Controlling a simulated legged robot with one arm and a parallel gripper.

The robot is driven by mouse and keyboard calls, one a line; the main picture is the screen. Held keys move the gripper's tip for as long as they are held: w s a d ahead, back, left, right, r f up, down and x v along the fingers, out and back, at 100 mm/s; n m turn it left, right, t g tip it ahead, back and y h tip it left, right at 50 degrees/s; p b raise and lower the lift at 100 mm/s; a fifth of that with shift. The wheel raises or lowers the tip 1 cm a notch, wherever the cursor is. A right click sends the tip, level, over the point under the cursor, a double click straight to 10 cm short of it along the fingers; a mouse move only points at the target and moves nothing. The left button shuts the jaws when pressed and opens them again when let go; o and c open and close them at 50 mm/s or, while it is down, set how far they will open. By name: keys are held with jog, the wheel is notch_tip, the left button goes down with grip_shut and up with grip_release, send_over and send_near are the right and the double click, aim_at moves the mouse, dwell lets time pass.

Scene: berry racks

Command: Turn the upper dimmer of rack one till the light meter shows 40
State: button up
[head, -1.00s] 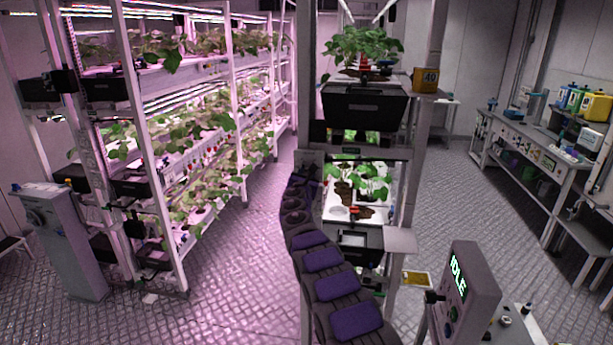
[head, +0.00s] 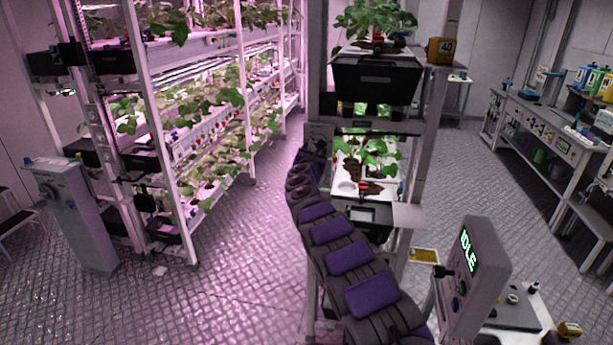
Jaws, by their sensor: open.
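My purple-padded arm (head: 349,258) reaches from the bottom of the head view up to the near rack's left post. Its far end (head: 312,152) is dark and small beside that post. My gripper cannot be made out there. A grey plate or box (head: 319,131) sits by the post just above the arm's end; I cannot tell whether it is a dimmer. No rack number is readable.
A long pink-lit plant rack (head: 187,200) stands at the left, with a grey pedestal (head: 75,215) before it. A console reading IDLE (head: 477,280) is at the lower right. A workbench (head: 550,130) lines the right wall. Floor (head: 240,250) is open between the racks.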

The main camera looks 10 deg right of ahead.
jog(key=b+v, duration=0.2)
jog(key=v, duration=1.3)
jog(key=shift+f+b, duration=0.15)
jog(key=shift+b, duration=0.2)
